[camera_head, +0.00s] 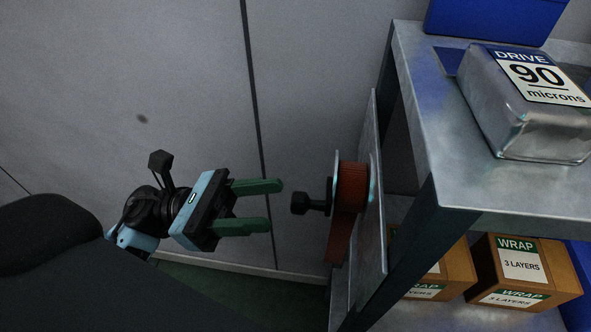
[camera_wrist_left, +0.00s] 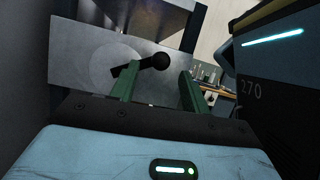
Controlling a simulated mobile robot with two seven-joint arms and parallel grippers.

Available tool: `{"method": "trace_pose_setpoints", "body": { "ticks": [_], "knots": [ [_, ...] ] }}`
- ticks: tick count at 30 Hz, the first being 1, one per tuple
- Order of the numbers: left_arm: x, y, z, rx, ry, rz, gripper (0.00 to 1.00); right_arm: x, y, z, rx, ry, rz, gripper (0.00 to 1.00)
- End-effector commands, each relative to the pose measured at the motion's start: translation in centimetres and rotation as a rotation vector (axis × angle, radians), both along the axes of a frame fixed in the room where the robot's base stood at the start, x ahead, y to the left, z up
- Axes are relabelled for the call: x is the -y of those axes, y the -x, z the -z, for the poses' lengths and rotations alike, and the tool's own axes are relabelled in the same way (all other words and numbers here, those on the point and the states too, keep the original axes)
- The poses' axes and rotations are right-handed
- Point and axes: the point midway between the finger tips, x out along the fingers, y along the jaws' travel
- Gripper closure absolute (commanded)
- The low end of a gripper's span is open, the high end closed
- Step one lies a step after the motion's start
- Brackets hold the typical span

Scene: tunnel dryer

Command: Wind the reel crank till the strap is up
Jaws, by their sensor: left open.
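The reel (camera_head: 352,187) is wound with an orange-red strap and is mounted on a grey metal plate (camera_head: 372,240) at the side of the rack. A length of the strap (camera_head: 338,240) hangs below the reel. The black crank knob (camera_head: 300,203) sticks out to the left of the reel. My left gripper (camera_head: 276,205) is open, its green fingers pointing at the knob with a small gap between. In the left wrist view the crank knob (camera_wrist_left: 160,61) shows beyond and between the two fingertips (camera_wrist_left: 158,80). My right gripper is not in view.
The metal rack's top shelf (camera_head: 420,100) holds a silver block (camera_head: 510,120) labelled "DRIVE 90 microns" and a blue bin (camera_head: 490,18). Cardboard boxes (camera_head: 525,275) labelled "WRAP" sit on the lower shelf. A grey wall (camera_head: 180,80) stands behind my left arm.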

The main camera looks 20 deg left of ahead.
Motion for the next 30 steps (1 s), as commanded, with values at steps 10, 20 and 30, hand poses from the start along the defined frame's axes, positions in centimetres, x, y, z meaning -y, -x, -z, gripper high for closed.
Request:
{"method": "trace_pose_setpoints", "body": {
  "ticks": [10,20,30],
  "knots": [
    [0.9,-0.1,-0.4,-0.013,0.008,0.000,0.54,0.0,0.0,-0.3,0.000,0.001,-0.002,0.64],
    [5.1,-1.2,-2.5,-0.008,0.008,0.002,0.54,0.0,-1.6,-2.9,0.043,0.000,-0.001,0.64],
    [7.1,-1.7,-2.9,-0.012,0.005,0.000,0.54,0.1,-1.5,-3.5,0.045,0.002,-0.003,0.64]
  ]
}}
